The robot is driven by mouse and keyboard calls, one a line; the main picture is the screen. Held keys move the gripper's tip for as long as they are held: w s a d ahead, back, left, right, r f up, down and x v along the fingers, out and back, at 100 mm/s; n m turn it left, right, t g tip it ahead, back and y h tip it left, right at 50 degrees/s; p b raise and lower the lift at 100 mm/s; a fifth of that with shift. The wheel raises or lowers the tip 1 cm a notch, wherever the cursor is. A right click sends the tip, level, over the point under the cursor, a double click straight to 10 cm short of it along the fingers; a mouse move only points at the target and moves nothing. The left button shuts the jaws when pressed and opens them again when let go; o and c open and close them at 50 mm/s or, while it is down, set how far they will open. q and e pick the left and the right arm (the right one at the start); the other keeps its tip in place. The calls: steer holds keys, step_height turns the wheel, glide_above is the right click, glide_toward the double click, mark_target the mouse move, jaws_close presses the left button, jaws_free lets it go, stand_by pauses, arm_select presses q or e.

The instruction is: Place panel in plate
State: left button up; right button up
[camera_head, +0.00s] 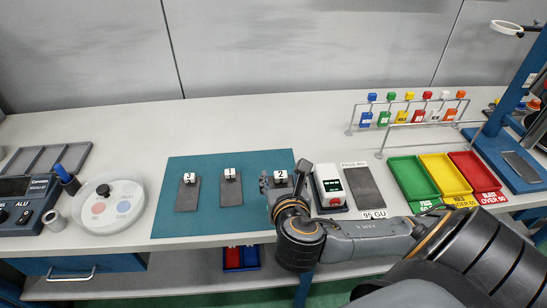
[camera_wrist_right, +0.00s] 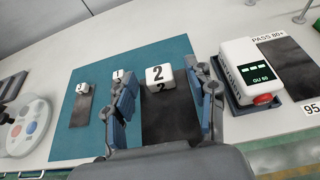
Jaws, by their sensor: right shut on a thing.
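Several dark grey panels with white numbered blocks are on the teal mat. The panel numbered 2 (camera_wrist_right: 172,118) is between the fingers of my right gripper (camera_wrist_right: 166,92), which is shut on it. In the head view my right gripper (camera_head: 278,185) covers much of this panel. The panel numbered 1 (camera_head: 231,190) and another panel (camera_head: 188,195) lie to its left. A dark flat plate (camera_head: 364,187) lies right of the white meter, by the PASS 80+ label; I cannot tell whether it is the task's plate. My left gripper is out of view.
A white meter (camera_head: 328,186) with a green display stands close right of my right gripper. Green (camera_head: 412,178), yellow (camera_head: 445,174) and red (camera_head: 476,172) trays stand at the right. A round white dish (camera_head: 109,206) stands left of the teal mat (camera_head: 210,220).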

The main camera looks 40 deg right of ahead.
steer(key=shift+s+a+r+p, duration=0.15)
steer(key=shift+s+r+p, duration=0.15)
steer(key=shift+s+p, duration=0.3)
steer(key=shift+s+a+r+p, duration=0.1)
steer(key=shift+s+r+p, duration=0.2)
steer(key=shift+s+p, duration=0.25)
steer(key=shift+w+a+y, duration=0.25)
steer(key=shift+a+y, duration=0.05)
arm_select(q)
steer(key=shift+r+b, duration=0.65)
steer(key=shift+b, duration=0.4)
arm_select(e)
steer(key=w+a+r+n+t+y, duration=0.2)
steer(key=w+a+n+y, duration=0.4)
steer(key=a, duration=0.4)
steer(key=shift+w+r+y, duration=0.2)
steer(key=shift+y, duration=0.1)
steer(key=shift+a+f, duration=0.1)
steer(key=shift+a, duration=0.05)
